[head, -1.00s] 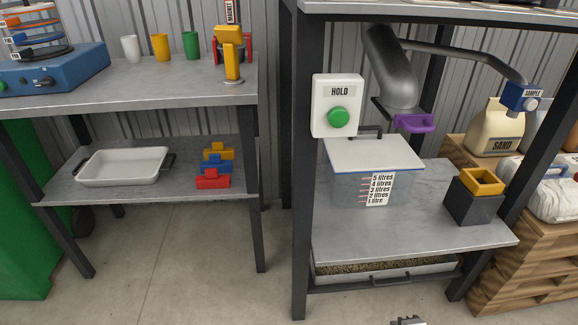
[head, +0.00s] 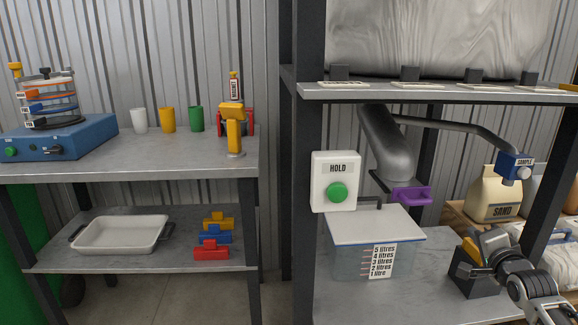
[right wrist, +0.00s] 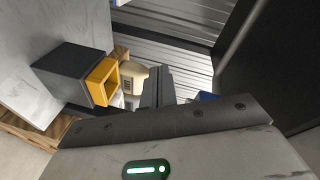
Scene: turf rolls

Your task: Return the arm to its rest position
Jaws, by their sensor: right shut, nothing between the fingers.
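My right gripper (head: 482,271) shows at the lower right of the head view, its arm coming in from the right edge. It is shut and empty, in front of the dark grey box with the yellow square rim. In the right wrist view the closed fingers (right wrist: 158,87) point away from the camera. There the dark box (right wrist: 72,72) and its yellow rim (right wrist: 104,82) lie left of the fingers, apart from them in the picture. In the head view my gripper partly hides this box (head: 463,274). My left gripper is not in view.
A clear measuring tank (head: 350,262) stands on the lower shelf left of my gripper. Above it are the HOLD box (head: 335,181) and a purple gate handle (head: 411,194). A dark rack post (head: 548,150) and a sand bag (head: 494,195) are at right.

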